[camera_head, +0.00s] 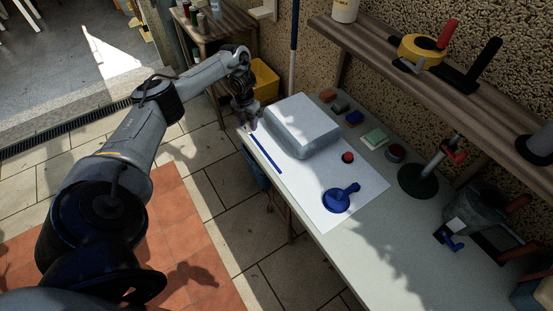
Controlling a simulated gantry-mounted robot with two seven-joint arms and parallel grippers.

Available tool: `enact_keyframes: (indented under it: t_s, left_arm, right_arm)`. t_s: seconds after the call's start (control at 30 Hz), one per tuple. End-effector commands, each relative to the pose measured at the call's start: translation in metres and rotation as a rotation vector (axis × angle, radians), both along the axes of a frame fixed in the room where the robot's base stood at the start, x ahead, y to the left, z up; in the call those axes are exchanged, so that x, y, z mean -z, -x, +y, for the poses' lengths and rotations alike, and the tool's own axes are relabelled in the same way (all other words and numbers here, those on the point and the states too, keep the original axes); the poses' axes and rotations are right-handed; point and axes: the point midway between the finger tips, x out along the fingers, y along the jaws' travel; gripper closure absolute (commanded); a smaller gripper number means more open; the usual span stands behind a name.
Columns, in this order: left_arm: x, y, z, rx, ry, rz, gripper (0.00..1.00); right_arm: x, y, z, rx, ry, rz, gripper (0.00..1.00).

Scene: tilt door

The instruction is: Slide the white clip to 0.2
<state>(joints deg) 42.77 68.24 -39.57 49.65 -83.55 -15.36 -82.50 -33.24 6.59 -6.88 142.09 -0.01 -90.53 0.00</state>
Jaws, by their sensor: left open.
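A thin straight blue strip (265,155) lies along the left edge of a white sheet (325,208) on the bench. I cannot make out the white clip; the far end of the strip is close to my gripper and partly hidden there. My left gripper (249,124) points down at the far left corner of the sheet, by that end of the strip. Its jaws are open, small and dark, and I cannot tell whether anything sits between them. My right gripper is not in view.
A grey box-like block (302,127) stands on the sheet right of the strip. A blue round tool (341,199) and a red-topped piece (347,157) lie nearer. A shelf (415,75) overhangs at right. A yellow bin (264,80) stands behind my gripper.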

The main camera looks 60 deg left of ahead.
Motion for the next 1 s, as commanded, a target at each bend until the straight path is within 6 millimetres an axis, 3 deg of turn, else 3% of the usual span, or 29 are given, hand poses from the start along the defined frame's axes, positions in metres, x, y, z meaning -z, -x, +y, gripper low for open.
enact_keyframes:
  t_s: [0.63, 1.0]
  left_arm:
    - [-0.055, 0.0, 0.0, 0.0, -0.001, 0.0, 0.51]
    - [-0.061, 0.0, 0.0, 0.0, 0.0, 0.0, 0.51]
  right_arm:
    - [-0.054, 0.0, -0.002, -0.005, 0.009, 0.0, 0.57]
    - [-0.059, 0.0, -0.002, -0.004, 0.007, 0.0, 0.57]
